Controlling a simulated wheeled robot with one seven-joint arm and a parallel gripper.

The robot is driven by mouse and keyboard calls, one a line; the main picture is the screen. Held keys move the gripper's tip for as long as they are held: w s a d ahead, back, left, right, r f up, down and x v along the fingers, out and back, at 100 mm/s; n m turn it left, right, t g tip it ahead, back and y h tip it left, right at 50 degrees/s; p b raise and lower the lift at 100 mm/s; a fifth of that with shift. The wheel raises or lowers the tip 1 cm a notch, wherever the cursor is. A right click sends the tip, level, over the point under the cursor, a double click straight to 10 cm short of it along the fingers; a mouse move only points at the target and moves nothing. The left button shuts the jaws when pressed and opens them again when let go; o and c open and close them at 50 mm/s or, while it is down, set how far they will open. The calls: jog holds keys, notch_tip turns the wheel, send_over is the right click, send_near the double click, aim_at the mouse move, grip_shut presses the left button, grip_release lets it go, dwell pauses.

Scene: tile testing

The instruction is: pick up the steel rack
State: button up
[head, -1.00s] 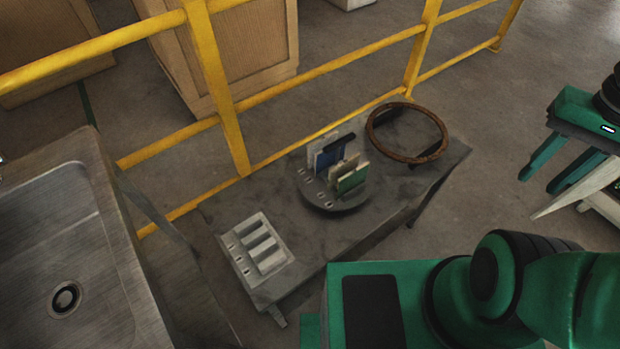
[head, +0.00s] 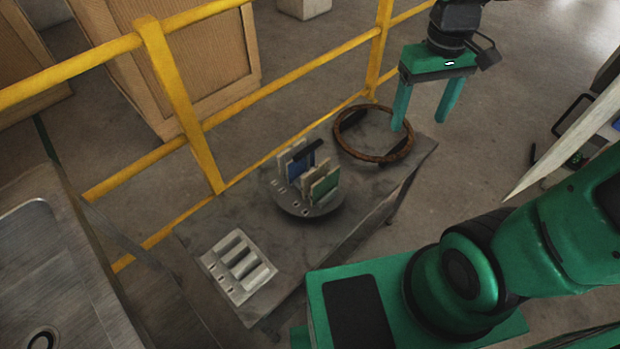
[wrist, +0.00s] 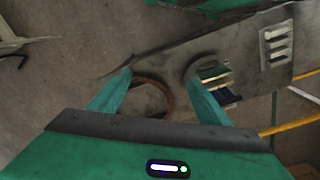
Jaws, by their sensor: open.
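Two slotted holders stand on the low grey table (head: 205,262); I cannot tell for certain which is the steel rack. One is a light grey rectangular rack (head: 238,265) with empty parallel slots, at the table's near left end; it also shows in the wrist view (wrist: 265,40). The other is a dark round rack (head: 290,206) mid-table, holding upright tiles, among them a blue tile (head: 293,171) and a green tile (head: 325,187). My gripper (head: 421,124) is open and empty, fingers pointing down, above the table's far right end, apart from both racks. The wrist view shows its spread fingers (wrist: 159,73).
A rusty brown ring (head: 375,158) lies at the table's far end, close to my gripper in the picture. A yellow railing (head: 290,90) runs behind the table. A steel sink (head: 60,270) is at the left. Wooden crates (head: 205,65) stand beyond the railing.

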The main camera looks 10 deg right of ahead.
jog(key=w+a+f+n, duration=0.3)
jog(key=w+a+n, duration=0.15)
jog(key=a, duration=0.45)
jog(key=n, duration=0.3)
send_over(308, 147)
jog(key=d, duration=0.1)
notch_tip(308, 147, down, 3)
jog(key=shift+f, duration=0.15)
jog(key=shift+n, duration=0.35)
jog(key=f, duration=0.2)
jog(key=a+f, duration=0.1)
jog(key=f, duration=0.2)
jog(key=shift+f, duration=3.05)
jog(key=c, duration=1.3)
jog(key=shift+c, duration=0.9)
jog(key=shift+w+r, duration=0.1)
